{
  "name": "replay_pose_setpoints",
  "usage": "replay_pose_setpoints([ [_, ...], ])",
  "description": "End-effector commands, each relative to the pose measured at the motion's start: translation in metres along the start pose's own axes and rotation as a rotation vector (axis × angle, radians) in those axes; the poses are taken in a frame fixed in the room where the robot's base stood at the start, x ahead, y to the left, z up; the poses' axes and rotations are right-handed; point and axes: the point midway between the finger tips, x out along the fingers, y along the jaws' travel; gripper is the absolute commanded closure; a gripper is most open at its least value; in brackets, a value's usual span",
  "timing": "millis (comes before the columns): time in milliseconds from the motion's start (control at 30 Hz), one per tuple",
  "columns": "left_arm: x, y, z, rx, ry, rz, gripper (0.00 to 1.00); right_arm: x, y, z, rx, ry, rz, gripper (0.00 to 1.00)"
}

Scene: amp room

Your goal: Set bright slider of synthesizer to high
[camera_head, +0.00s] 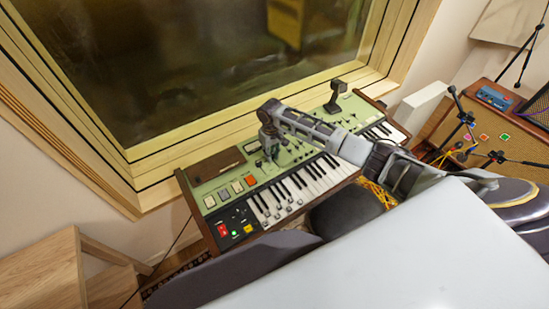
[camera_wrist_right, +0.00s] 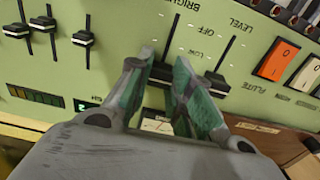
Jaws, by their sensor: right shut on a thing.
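The synthesizer (camera_head: 210,186) has a green panel above its keyboard and stands below the window. My right gripper (camera_head: 270,150) reaches down onto this panel from the right. In the right wrist view the fingers of my right gripper (camera_wrist_right: 163,72) straddle the bright slider (camera_wrist_right: 173,32), whose dark slot runs up between the tips beside an upside-down "BRIGHT" label. My left gripper is not in view.
Other slider knobs (camera_wrist_right: 82,39) stand at left in the wrist view, and an orange rocker switch (camera_wrist_right: 278,60) at right. A wooden amplifier (camera_head: 490,150) with microphone stands is at right.

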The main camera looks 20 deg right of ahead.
Motion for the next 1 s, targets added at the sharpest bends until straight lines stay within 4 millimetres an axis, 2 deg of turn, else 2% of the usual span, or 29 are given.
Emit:
replay_pose_setpoints([
  [233,0.007,0.0,0.001,0.0,0.0,0.0,1.0,0.0,0.0,-0.021,0.001,0.001,0.001,1.0],
  [633,0.007,0.0,0.001,0.0,0.0,0.0,1.0,-0.002,0.001,-0.025,0.001,0.006,0.001,1.0],
  [667,0.007,0.0,0.001,0.0,0.0,0.0,1.0,-0.002,0.001,-0.025,0.001,0.006,0.001,0.76],
  [800,0.007,0.0,0.001,0.0,0.0,0.0,1.0,-0.001,0.0,-0.025,0.0,0.004,0.001,0.58],
  [1000,0.007,0.0,0.001,0.0,0.0,0.0,1.0,-0.001,0.0,-0.024,0.0,0.001,0.0,0.57],
])
